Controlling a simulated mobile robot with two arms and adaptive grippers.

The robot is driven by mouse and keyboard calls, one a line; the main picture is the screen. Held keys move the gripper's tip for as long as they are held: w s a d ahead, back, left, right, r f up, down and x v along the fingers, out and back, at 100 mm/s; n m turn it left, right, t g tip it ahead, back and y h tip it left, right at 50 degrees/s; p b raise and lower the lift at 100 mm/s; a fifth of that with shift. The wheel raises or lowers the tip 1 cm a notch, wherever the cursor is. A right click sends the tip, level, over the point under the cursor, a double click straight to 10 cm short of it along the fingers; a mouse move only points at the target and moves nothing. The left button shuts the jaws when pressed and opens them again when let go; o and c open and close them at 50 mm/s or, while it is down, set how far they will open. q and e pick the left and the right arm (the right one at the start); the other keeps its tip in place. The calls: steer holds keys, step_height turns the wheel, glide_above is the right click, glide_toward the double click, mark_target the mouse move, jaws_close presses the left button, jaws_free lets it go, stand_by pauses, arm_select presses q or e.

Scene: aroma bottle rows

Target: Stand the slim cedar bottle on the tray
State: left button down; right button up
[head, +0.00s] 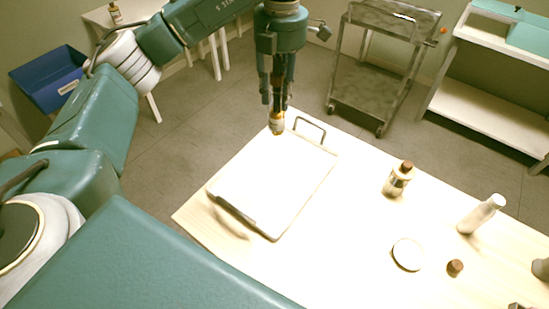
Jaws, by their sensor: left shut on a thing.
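My left gripper (277,102) points down over the far end of the tray and is shut on a small bottle. Only the lower part of this bottle (277,124) shows, pale with amber-brown, below the fingers. I cannot read a label on it, nor tell whether its base touches the tray. The tray (270,185) is a pale flat rectangle with dark handles at its two ends, lying on the left part of the light wooden table (350,215). The tray's surface looks bare. My right gripper is not in view.
On the table, right of the tray, are a brown-capped bottle (398,180), a white bottle (482,213), a round white dish (407,254) and a small brown piece (455,267). A grey cart (375,85), blue bin (50,80) and white shelf (480,105) stand beyond.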

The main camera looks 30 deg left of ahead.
mark_target(277, 134)
arm_select(q)
steer(key=f, duration=0.6)
steer(key=shift+s+d+f, duration=0.1)
steer(key=shift+d+f, duration=0.1)
steer(key=shift+f, duration=0.2)
step_height(277, 134, down, 7)
steer(key=shift+a+r+p, duration=0.15)
steer(key=shift+r+p, duration=0.05)
steer(key=shift+p, duration=0.55)
step_height(277, 134, down, 5)
steer(key=shift+f+p, duration=0.1)
steer(key=shift+p, duration=0.45)
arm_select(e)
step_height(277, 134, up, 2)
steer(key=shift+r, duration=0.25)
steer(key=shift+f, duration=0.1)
arm_select(q)
steer(key=shift+f, duration=0.2)
steer(key=c, duration=1.3)
jaws_free()
steer(key=shift+r, duration=0.1)
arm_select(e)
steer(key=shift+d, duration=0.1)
arm_select(q)
steer(key=shift+r, duration=0.1)
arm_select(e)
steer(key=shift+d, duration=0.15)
